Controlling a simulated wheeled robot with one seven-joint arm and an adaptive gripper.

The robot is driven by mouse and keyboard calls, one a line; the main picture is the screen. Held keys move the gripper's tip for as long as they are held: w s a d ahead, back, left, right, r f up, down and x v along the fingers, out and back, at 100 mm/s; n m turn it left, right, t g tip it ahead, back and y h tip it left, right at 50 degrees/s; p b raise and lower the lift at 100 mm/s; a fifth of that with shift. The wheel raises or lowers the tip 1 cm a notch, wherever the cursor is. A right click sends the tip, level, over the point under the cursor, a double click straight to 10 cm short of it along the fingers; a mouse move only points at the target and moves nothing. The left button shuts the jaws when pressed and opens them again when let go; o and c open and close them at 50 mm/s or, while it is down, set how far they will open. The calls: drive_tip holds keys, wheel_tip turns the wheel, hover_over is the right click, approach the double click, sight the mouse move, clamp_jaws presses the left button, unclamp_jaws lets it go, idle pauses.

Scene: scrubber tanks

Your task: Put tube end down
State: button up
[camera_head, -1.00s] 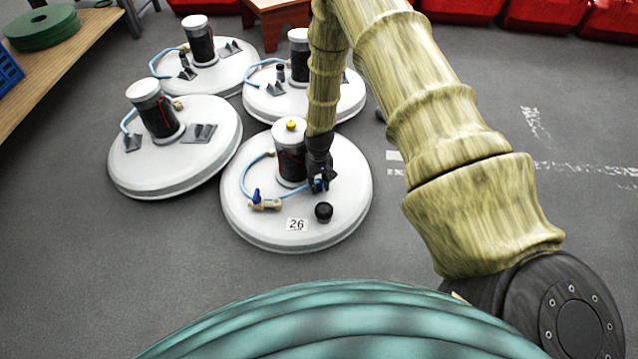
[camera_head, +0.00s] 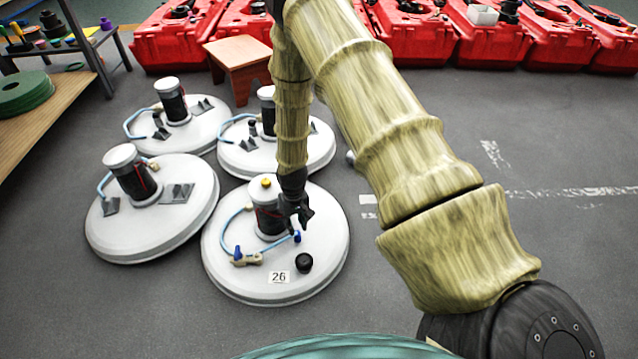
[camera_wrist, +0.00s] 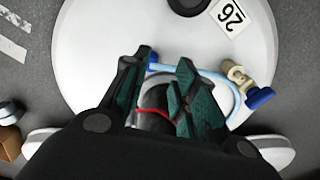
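The light blue tube (camera_head: 226,229) curves around the black cylinder on the white round tank (camera_head: 325,262) labelled 26. Its blue tube end (camera_head: 297,237) is low over the tank top, just below my gripper (camera_head: 301,217); whether it touches the surface is unclear. In the wrist view, my gripper (camera_wrist: 166,62) has its two dark green fingers apart with nothing held between them. The blue tube end (camera_wrist: 152,63) shows just beyond the left fingertip, and the tube (camera_wrist: 205,71) runs right behind the right finger to the beige valve (camera_wrist: 238,75) with a blue handle.
A black knob (camera_head: 304,263) and a black cylinder with a yellow-topped cap (camera_head: 266,183) stand on the same tank. Several similar tanks are behind and left. A wooden stool (camera_head: 238,62) and red cases (camera_head: 420,35) are farther back. The floor at right is clear.

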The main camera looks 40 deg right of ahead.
drive_tip(key=s+a+f, duration=0.3)
drive_tip(key=s+a, duration=0.1)
drive_tip(key=s, duration=0.4)
drive_tip(key=s+a+f, duration=0.2)
drive_tip(key=s+a, duration=0.1)
drive_tip(key=s, duration=0.5)
drive_tip(key=s+a+r+n, duration=0.1)
drive_tip(key=s+a, duration=0.1)
drive_tip(key=s, duration=0.7)
drive_tip(key=s+a+r, duration=0.1)
drive_tip(key=s+a, duration=0.1)
drive_tip(key=s, duration=0.7)
drive_tip(key=shift+a+r+n, duration=0.15)
drive_tip(key=shift+n, duration=0.25)
wheel_tip(320, 180, up, 39)
drive_tip(key=p, duration=3.9)
